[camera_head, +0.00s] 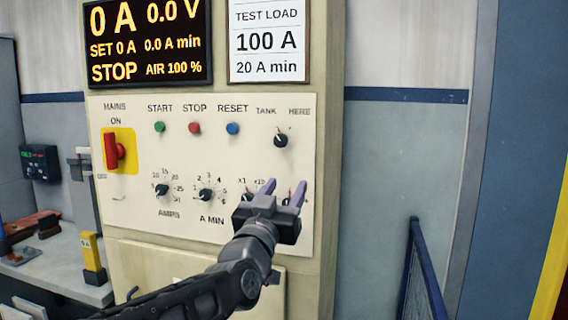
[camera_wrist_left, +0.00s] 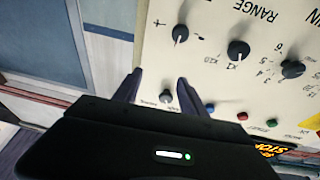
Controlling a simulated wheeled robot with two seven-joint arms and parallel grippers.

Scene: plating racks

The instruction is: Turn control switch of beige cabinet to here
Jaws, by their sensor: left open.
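The beige cabinet (camera_head: 207,240) stands in the middle of the head view. Its control switch is a small black knob (camera_head: 281,140) at the panel's upper right, with TANK printed to its upper left and HERE to its upper right. Which label its pointer faces is too small to tell. My left gripper (camera_head: 283,190) is open, its two fingers below the switch and in front of the lower right knobs, partly hiding them. In the left wrist view the switch (camera_wrist_left: 166,97) appears between the open fingers (camera_wrist_left: 158,79), apart from both. My right gripper is not in view.
Green, red and blue buttons (camera_head: 232,128) sit left of the switch. A red mains handle (camera_head: 113,151) is on the panel's left. Range knobs (camera_wrist_left: 238,50) are close to the gripper. A blue railing (camera_head: 424,275) stands at the right; a workbench (camera_head: 60,262) is at left.

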